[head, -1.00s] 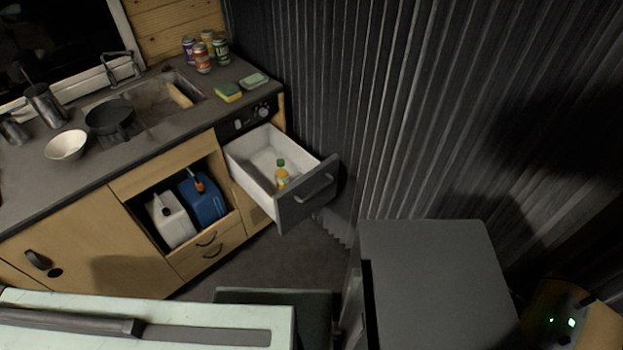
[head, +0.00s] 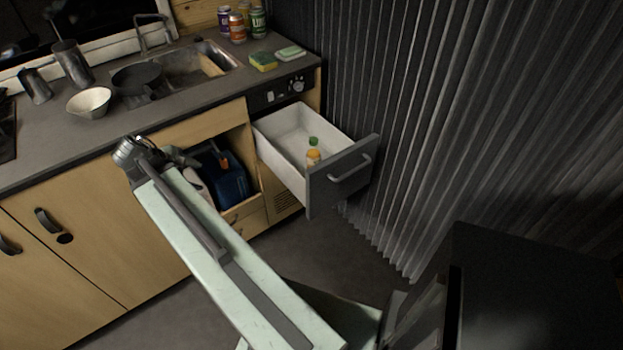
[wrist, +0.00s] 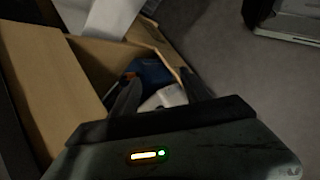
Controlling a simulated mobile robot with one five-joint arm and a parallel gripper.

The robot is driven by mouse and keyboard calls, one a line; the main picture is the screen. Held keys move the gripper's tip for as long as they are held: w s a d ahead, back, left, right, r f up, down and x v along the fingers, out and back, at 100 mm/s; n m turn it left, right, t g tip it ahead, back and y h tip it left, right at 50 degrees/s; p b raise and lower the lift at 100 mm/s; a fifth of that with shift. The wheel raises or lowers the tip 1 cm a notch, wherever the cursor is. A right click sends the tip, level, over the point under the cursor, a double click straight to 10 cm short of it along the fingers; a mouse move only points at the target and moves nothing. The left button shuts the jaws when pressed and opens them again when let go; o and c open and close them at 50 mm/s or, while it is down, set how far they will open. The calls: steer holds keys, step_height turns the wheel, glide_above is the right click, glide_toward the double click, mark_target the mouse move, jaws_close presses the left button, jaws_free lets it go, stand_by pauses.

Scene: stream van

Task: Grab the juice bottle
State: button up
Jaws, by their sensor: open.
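The juice bottle (head: 313,157), orange-yellow with a green cap, stands in the open white drawer (head: 284,155), near its grey front, in the head view. I cannot make it out in the wrist view. My gripper (wrist: 158,92) is open and empty in the wrist view, its dark fingers apart. Beyond the fingers are the blue jug (wrist: 152,72) and a white jug (wrist: 172,97) in the open wooden cubby. In the head view my arm reaches left of the drawer, and I cannot make out the fingers there.
The blue jug (head: 229,180) sits in the cubby left of the drawer. The counter above holds a white bowl (head: 89,102), a dark pan (head: 138,78), a sponge (head: 263,61) and several cans (head: 237,28). A corrugated dark wall (head: 420,120) is close right of the drawer.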

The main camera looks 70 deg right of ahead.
steer(key=s+d+f+n+g+h+b, duration=0.25)
steer(key=s+d, duration=0.35)
steer(key=d, duration=0.3)
steer(key=s+d+f+n+g+h+b, duration=0.1)
steer(key=s+d+f+b, duration=0.25)
steer(key=s+d, duration=0.4)
steer(key=n+g+b, duration=0.2)
steer(key=g+b, duration=0.1)
steer(key=b, duration=0.1)
glide_toward(313, 142)
steer(key=shift+h, duration=0.45)
steer(key=d+f, duration=0.1)
steer(key=s+d+f, duration=0.1)
steer(key=f, duration=0.1)
steer(key=shift+s+d+f, duration=0.1)
steer(key=shift+d, duration=0.25)
steer(key=b+x, duration=0.2)
steer(key=x, duration=0.5)
steer(key=shift+s+d+f, duration=0.1)
steer(key=shift+d, duration=0.25)
jaws_close()
